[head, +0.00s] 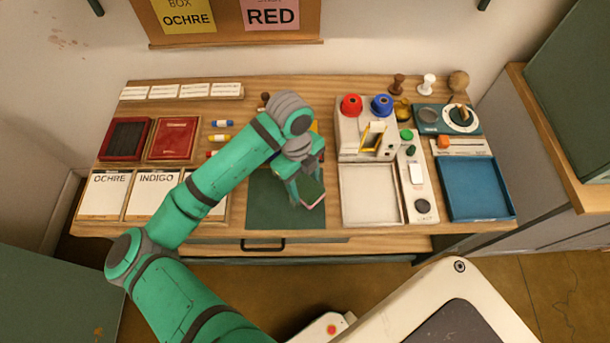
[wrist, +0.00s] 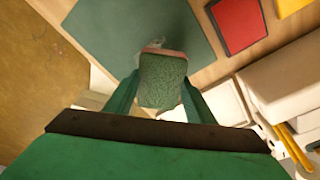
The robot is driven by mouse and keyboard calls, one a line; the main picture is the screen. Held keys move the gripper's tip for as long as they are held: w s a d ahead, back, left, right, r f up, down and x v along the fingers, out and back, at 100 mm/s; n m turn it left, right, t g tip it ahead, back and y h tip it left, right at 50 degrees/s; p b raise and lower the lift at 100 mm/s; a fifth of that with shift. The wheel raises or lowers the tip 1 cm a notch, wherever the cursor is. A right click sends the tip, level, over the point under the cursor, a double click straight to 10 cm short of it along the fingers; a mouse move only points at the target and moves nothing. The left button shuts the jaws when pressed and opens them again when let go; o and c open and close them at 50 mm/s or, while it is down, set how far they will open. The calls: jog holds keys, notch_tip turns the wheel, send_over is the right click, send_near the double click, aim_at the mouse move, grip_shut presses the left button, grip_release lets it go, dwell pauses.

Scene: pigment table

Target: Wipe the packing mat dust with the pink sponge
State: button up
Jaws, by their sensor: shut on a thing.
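The pink sponge (head: 315,202) is held in my gripper (head: 307,190), over the right part of the dark green packing mat (head: 262,208). In the wrist view the sponge (wrist: 163,80) shows a green rough face and a pink edge, between my two fingers. The mat (wrist: 125,28) lies beyond it there. A pale grey smudge (wrist: 182,44), perhaps dust, shows on the mat beside the sponge's far edge. My gripper and the sponge hide part of the mat. I cannot tell whether the sponge touches the mat.
A white machine (head: 352,140) with red and blue knobs and a pale tray (head: 370,195) stand right of the mat. A blue tray (head: 475,188) is farther right. Label cards (head: 153,195) and a red box (head: 173,139) lie left. A drawer handle (head: 262,244) is at the front.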

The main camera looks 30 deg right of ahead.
jog(key=shift+w+r, duration=0.1)
jog(key=shift+r, duration=0.75)
jog(key=shift+a+r, duration=0.2)
jog(key=shift+r, duration=0.55)
jog(key=shift+s+d+r, duration=0.25)
jog(key=shift+s+r, duration=0.05)
jog(key=shift+r, duration=0.2)
jog(key=shift+a, duration=0.1)
